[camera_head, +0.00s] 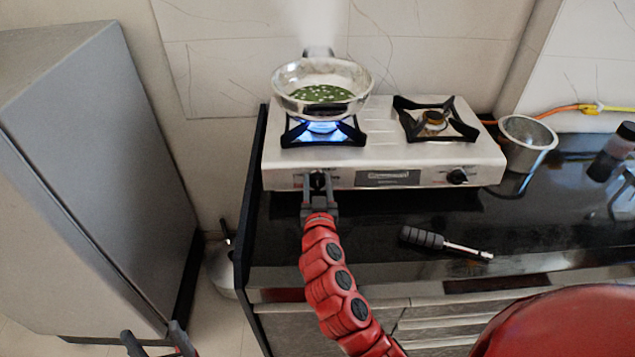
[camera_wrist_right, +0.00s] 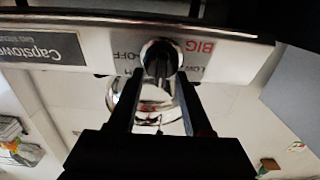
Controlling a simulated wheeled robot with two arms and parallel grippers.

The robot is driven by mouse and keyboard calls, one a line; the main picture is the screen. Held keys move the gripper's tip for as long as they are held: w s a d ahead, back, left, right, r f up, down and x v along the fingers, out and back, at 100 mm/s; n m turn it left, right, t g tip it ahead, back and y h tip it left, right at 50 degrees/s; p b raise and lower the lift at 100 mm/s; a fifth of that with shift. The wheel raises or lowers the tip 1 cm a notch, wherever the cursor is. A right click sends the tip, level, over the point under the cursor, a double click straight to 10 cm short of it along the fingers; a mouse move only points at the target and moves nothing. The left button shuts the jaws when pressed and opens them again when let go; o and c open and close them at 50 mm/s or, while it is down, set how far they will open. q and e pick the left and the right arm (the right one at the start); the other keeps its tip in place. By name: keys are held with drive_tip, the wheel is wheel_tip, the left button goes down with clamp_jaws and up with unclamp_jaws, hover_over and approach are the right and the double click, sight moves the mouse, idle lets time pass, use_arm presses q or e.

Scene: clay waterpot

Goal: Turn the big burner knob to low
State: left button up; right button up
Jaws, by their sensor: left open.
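The big burner knob (camera_head: 318,181) is a dark knob on the left of the gas stove's (camera_head: 280,178) front panel. My right gripper (camera_head: 319,184) is at this knob, with one finger on each side. In the right wrist view, which is upside down, the knob (camera_wrist_right: 158,58) sits between the fingertips (camera_wrist_right: 160,76), close against both. Printed "BIG", "OFF" and part of "LOW" show beside it. The knob's pointer is hard to make out. A blue flame (camera_head: 322,127) burns on the left burner. My left gripper (camera_head: 157,342) is open and empty at the lower left.
A steel pan (camera_head: 322,88) with green bits inside stands over the lit burner, steam above it. The right burner (camera_head: 435,122) is unlit, with its own knob (camera_head: 457,176). A metal cup (camera_head: 527,143) stands right of the stove. A black-handled tool (camera_head: 445,243) lies on the dark counter.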

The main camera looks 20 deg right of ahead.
clamp_jaws()
drive_tip(key=shift+n, duration=0.4)
drive_tip(key=n+y, duration=0.1)
drive_tip(key=n, duration=0.2)
drive_tip(key=shift+a+r+p, duration=0.1)
drive_tip(key=shift+a+p, duration=0.1)
drive_tip(key=shift+p, duration=0.2)
drive_tip(key=n+y+p, duration=0.1)
drive_tip(key=n, duration=0.2)
drive_tip(key=shift+w+a+n, duration=0.1)
drive_tip(key=shift+a+n, duration=0.05)
drive_tip(key=shift+n, duration=0.15)
drive_tip(key=n+p, duration=0.1)
drive_tip(key=n, duration=0.3)
drive_tip(key=n+y+p, duration=0.1)
drive_tip(key=shift+a+f+n+p, duration=0.2)
drive_tip(key=shift+f+n+p, duration=0.1)
drive_tip(key=shift+n, duration=0.1)
drive_tip(key=shift+a+f+n+g+y+p, duration=0.15)
drive_tip(key=shift+n+g+y+p, duration=0.3)
drive_tip(key=shift+n, duration=0.85)
